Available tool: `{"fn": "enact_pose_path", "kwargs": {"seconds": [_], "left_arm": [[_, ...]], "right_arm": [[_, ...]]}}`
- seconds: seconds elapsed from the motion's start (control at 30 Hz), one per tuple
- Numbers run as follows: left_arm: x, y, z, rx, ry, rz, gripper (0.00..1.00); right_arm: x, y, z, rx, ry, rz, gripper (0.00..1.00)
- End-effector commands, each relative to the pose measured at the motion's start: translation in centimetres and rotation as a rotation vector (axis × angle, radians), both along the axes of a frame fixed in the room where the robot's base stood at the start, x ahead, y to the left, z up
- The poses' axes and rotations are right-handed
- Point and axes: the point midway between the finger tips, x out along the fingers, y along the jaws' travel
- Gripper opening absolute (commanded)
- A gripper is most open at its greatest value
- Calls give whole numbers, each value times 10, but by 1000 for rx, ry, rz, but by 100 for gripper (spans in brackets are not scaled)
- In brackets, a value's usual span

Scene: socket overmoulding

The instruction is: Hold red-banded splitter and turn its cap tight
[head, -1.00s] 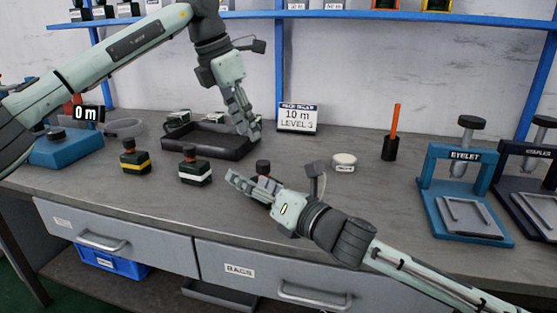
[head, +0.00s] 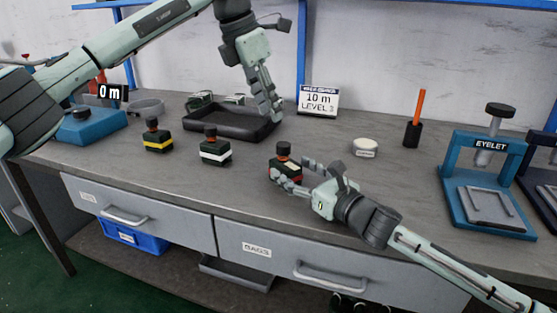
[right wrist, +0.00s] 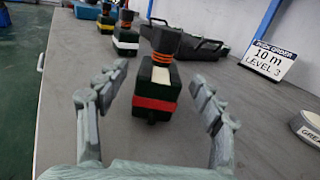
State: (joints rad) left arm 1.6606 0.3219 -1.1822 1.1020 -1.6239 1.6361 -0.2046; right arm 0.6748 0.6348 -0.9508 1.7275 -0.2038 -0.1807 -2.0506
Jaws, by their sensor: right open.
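The red-banded splitter (head: 284,162) stands upright on the bench, a dark box with a red band. In the right wrist view the splitter (right wrist: 157,88) lies ahead, between and a little beyond my open fingers, with its dark cap (right wrist: 165,41) above an orange-brown neck. My right gripper (head: 292,177) is open and low beside the splitter; in the right wrist view its fingers (right wrist: 152,105) are spread either side, with visible gaps. My left gripper (head: 272,108) hangs high over the right end of the black tray; I cannot tell whether it is open or shut.
A white-banded splitter (head: 215,152) and a yellow-banded splitter (head: 157,140) stand to the left. A grease tin (head: 365,147), an orange-tipped tool in a black holder (head: 413,130) and the blue eyelet press (head: 488,180) are to the right.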

Motion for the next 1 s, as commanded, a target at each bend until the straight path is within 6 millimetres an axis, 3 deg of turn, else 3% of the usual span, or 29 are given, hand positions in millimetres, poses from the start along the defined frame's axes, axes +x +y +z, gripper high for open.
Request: {"fn": "enact_pose_path", "kwargs": {"seconds": [0.33,0.77,1.0], "left_arm": [[0,0,0,0,0,0,34],[0,0,0,0,0,0,34],[0,0,0,0,0,0,34]], "right_arm": [[39,33,0,1,2,1,67],[47,39,0,0,2,1,67],[47,39,0,0,2,1,40]]}}
